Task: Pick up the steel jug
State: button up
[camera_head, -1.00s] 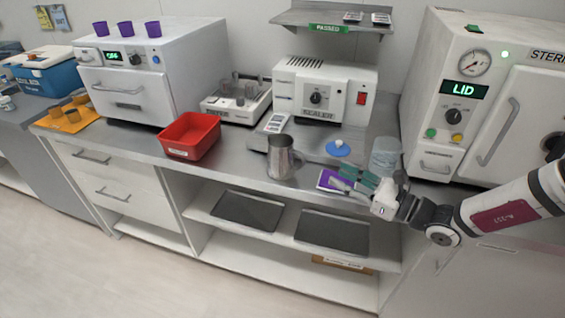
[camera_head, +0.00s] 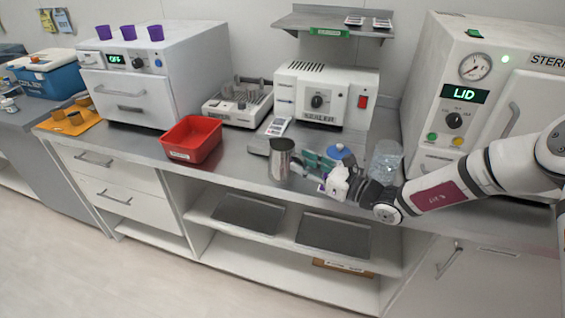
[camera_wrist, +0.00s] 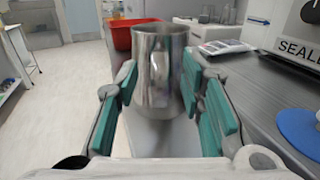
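The steel jug (camera_head: 281,160) stands upright near the front edge of the steel counter, right of the red tray. My gripper (camera_head: 306,165) is just to the right of the jug in the head view, pointing toward it. In the wrist view the jug (camera_wrist: 158,70) is straight ahead, and the green-padded fingers (camera_wrist: 160,105) are spread to its left and right. The gripper is open and empty. I cannot tell whether the fingertips are level with the jug's sides or just short of it.
The red tray (camera_head: 192,140) stands left of the jug. The sealer (camera_head: 325,95) is behind it. A blue lid (camera_head: 339,152) and a clear jar (camera_head: 386,160) are near my arm. The steriliser (camera_head: 480,100) stands right. The counter's front edge is close to the jug.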

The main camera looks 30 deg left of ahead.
grip_shut()
jog(key=shift+r, duration=0.2)
dwell(0.3)
jog(key=shift+r, duration=1.35)
jog(key=s+d+r+p, duration=0.1)
jog(key=s+d, duration=0.2)
jog(key=s, duration=0.4)
jog(key=s+d+r+p, duration=0.1)
jog(key=s+d, duration=0.1)
jog(key=s, duration=0.5)
jog(key=shift+s+d, duration=0.35)
jog(key=shift+d, duration=0.05)
jog(key=shift+s, duration=0.1)
dwell(1.9)
